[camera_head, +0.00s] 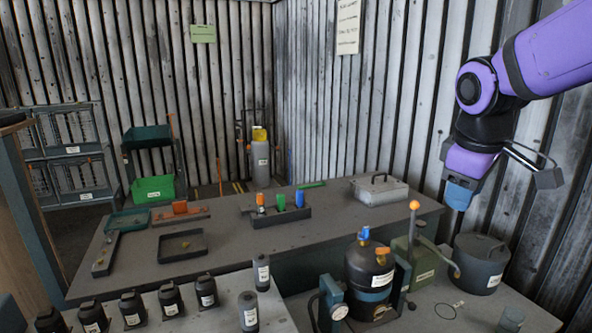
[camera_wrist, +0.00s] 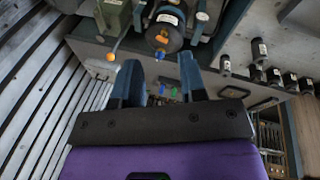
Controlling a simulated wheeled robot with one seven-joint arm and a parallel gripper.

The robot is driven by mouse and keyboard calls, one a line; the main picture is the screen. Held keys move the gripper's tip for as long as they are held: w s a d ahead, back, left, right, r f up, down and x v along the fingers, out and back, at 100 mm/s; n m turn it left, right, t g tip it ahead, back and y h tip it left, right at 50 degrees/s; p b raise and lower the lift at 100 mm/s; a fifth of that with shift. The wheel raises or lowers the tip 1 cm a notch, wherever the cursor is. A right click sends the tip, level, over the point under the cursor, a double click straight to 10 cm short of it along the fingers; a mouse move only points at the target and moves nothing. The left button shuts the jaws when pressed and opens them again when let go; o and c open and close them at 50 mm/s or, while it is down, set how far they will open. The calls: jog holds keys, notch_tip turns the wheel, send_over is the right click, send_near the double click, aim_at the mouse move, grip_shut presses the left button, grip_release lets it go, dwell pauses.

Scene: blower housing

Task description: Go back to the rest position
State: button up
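My gripper (camera_head: 459,193) hangs at the right in the head view, below my purple arm and pointing down. It is in the air above the right-hand work surface, well clear of the table tops. In the wrist view my gripper (camera_wrist: 160,68) shows two blue fingers spread apart with nothing held between them. The head view shows the fingers only small, from the side.
Below my gripper are a grey lidded pot (camera_head: 480,265), a black vessel (camera_head: 369,283) with orange and blue fittings, and a green box (camera_head: 413,265). Several black bottles (camera_head: 171,300) stand front left. A corrugated wall (camera_head: 420,100) runs close behind my arm.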

jog(key=s+d+m+t+y, duration=0.1)
jog(key=s+m, duration=0.6)
jog(key=s, duration=0.8)
jog(key=shift+s+d+r+m+t, duration=0.15)
jog(key=shift+d+r+m+t, duration=0.25)
jog(key=shift+d+t, duration=0.35)
dwell(0.5)
